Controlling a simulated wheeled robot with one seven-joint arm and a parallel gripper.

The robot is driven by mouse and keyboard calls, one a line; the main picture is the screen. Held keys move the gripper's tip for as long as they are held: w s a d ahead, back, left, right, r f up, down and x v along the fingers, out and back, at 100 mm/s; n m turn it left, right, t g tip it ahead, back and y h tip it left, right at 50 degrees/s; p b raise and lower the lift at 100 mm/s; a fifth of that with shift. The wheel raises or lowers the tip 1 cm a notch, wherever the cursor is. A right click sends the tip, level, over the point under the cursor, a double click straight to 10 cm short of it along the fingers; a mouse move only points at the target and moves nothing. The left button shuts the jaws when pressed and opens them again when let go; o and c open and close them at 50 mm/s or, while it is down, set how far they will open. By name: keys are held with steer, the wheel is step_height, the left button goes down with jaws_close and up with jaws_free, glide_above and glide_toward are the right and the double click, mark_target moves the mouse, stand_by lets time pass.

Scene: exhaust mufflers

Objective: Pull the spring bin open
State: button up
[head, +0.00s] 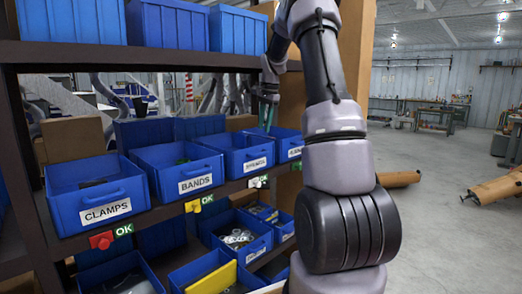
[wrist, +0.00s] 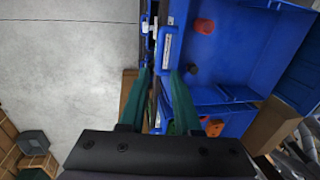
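The spring bin (head: 241,163) appears to be the third blue bin on the middle shelf in the head view; its white label is small and hard to read. It sits in the row, with its front roughly level with its neighbours. My gripper (head: 268,122) points down above the right side of that bin, near the fourth bin (head: 285,146). In the wrist view my gripper (wrist: 161,72) has its two green fingers apart, with nothing seen held. A blue bin front with a white label (wrist: 167,47) lies just beyond the fingertips. Whether the fingers touch it cannot be told.
The bins marked CLAMPS (head: 97,196) and BANDS (head: 184,170) stand to the left. A red button (head: 101,240) and a yellow one (head: 192,206) sit on the shelf edge. More bins lie above and below. The floor (head: 430,190) on the right is mostly open, with brown cylinders (head: 399,179).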

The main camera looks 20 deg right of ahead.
mark_target(261, 153)
steer(key=f, duration=0.3)
steer(key=w+f, duration=0.1)
steer(key=f, duration=0.3)
steer(key=w+f, duration=0.1)
steer(key=f, duration=0.2)
steer(key=shift+a+f, duration=0.35)
jaws_close()
steer(key=shift+r, duration=0.1)
stand_by(0.8)
